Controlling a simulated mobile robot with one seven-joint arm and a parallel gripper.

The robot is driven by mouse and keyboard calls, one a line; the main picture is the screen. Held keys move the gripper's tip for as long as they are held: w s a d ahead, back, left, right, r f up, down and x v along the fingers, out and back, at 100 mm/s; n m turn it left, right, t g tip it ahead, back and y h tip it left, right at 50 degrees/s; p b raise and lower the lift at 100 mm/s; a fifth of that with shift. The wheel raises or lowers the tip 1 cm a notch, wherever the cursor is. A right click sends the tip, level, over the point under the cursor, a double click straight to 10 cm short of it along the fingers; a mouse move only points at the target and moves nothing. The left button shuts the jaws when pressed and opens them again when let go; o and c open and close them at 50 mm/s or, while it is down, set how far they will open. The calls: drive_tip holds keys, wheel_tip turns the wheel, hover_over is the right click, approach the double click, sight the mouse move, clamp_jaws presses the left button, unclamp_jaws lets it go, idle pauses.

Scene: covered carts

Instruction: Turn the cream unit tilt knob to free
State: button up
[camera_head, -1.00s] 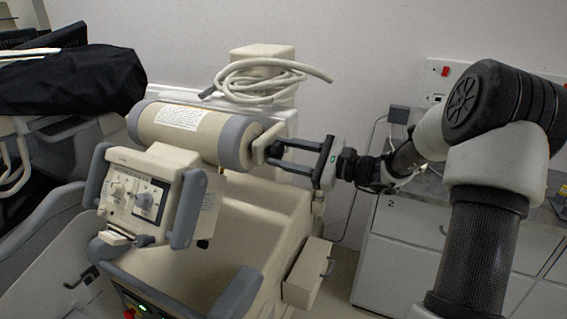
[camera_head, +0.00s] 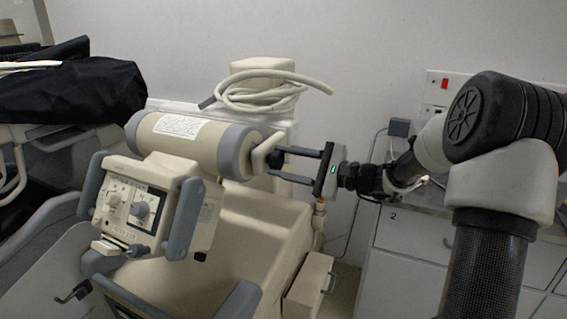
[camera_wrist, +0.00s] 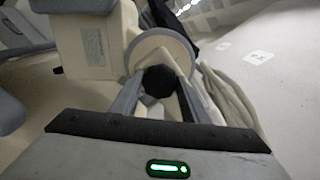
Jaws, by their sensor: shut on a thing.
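The cream unit is a cream cylinder (camera_head: 178,142) with grey end bands, lying across the cart above a control panel. Its tilt knob is a dark round knob at the cylinder's right end, beside a cream bracket (camera_head: 258,157). The knob (camera_wrist: 158,81) shows between my fingers in the wrist view, in front of the cylinder's round end. My gripper (camera_head: 279,164) reaches in from the right and is shut on the knob. It also shows in the wrist view (camera_wrist: 157,88). Any marking of the knob's position cannot be made out.
The control panel (camera_head: 130,207) with small dials and grey handles hangs at the front left. A coiled cable (camera_head: 258,92) lies on a cream box behind. A black cover (camera_head: 75,95) drapes the equipment at left. A drawer cabinet (camera_head: 415,240) stands at right against the wall.

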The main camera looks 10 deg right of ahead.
drive_tip(key=o, duration=1.1)
drive_tip(key=p+v, duration=0.1)
drive_tip(key=v, duration=1.6)
drive_tip(key=shift+s+d, duration=0.15)
drive_tip(key=shift+d, duration=0.05)
